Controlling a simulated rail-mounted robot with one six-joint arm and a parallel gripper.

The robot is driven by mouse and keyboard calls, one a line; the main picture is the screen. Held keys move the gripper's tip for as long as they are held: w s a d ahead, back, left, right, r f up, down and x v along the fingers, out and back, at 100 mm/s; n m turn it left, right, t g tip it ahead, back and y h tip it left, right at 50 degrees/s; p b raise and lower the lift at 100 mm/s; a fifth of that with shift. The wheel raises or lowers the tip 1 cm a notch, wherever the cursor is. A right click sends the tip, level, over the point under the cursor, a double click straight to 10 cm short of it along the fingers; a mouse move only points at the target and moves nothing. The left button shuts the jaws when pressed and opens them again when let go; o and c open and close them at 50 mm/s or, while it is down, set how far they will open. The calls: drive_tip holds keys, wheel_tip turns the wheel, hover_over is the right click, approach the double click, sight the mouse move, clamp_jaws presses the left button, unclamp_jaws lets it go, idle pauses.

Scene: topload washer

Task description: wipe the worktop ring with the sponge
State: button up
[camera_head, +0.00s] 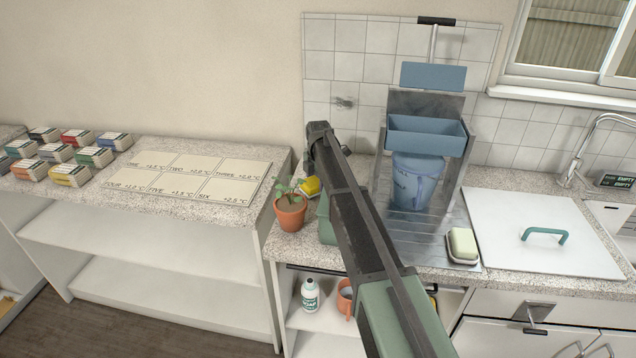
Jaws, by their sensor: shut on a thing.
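A pale yellow block with a greenish side (462,243) lies in a small white dish on the worktop, right of my arm. It looks like a sponge or soap; I cannot tell which. A small bright yellow thing (310,186) shows just left of my arm, behind the plant; it too could be a sponge, and part of it may be hidden. The speckled worktop (440,262) shows around the drainer. I see no ring on it; my arm covers part of the surface. My gripper's fingers are hidden behind my arm, so its hold does not show.
A potted plant (290,212) stands close left of my arm. A blue bucket (416,182) stands on the drainer, under a rack with a blue tray (427,136). A white lid with a teal handle (545,235) is at right. A bottle (310,294) stands on the lower shelf.

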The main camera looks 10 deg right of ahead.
drive_tip(key=shift+w+d, duration=0.25)
drive_tip(key=shift+w, duration=0.55)
wheel_tip(320, 180, up, 8)
drive_tip(key=p, duration=0.7)
drive_tip(key=shift+d+f, duration=0.1)
drive_tip(key=shift+f, duration=0.15)
